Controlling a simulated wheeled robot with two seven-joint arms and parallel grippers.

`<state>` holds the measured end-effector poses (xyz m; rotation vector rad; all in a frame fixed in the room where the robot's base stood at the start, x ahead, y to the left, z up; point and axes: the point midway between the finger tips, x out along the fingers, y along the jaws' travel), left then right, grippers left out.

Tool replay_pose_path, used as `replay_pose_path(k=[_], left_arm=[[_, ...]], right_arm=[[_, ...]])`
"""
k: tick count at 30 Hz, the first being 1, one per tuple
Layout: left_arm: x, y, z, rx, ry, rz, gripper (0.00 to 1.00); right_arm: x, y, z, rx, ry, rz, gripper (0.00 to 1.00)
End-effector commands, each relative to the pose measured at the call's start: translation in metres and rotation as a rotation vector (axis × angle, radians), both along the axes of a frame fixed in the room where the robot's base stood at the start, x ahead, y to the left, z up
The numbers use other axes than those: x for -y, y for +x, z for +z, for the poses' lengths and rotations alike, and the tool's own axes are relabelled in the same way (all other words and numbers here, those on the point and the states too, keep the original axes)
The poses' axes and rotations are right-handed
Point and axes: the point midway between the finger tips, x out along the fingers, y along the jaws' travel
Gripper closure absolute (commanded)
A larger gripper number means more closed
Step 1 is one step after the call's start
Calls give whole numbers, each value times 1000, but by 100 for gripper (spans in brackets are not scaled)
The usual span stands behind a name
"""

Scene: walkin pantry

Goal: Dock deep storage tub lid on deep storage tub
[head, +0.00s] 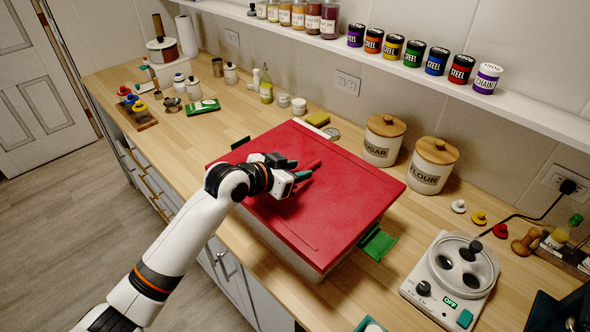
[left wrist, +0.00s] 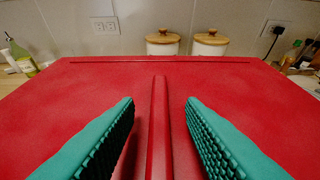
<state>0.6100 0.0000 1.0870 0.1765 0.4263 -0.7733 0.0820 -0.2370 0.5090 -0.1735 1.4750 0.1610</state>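The red deep storage tub lid (head: 345,185) lies over the top of the pale deep storage tub (head: 283,250) on the counter. Whether the rim is fully seated cannot be told. My left gripper (head: 300,170) is just over the lid. In the left wrist view its green fingers (left wrist: 160,102) stand apart on either side of the lid's raised red ridge (left wrist: 160,125), with gaps on both sides. My right gripper is not in view.
Sugar (head: 383,140) and flour (head: 433,165) canisters stand behind the tub. A white appliance (head: 450,275) sits to its right. Small bottles and jars crowd the counter at left. A shelf (head: 420,70) with several tins runs along the wall.

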Motion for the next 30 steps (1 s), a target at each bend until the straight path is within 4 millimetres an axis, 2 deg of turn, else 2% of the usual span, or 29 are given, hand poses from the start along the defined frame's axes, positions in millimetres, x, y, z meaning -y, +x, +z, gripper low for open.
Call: replay_pose_path(k=[6,10,21,30], left_arm=[[1,0,17,3,-2,0,64],[-16,-14,20,3,2,0,64],[-64,-63,54,3,2,0,64],[-76,-76,64,0,0,-1,64]], right_arm=[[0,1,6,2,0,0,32],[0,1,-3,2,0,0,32],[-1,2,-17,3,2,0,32],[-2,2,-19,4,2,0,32]])
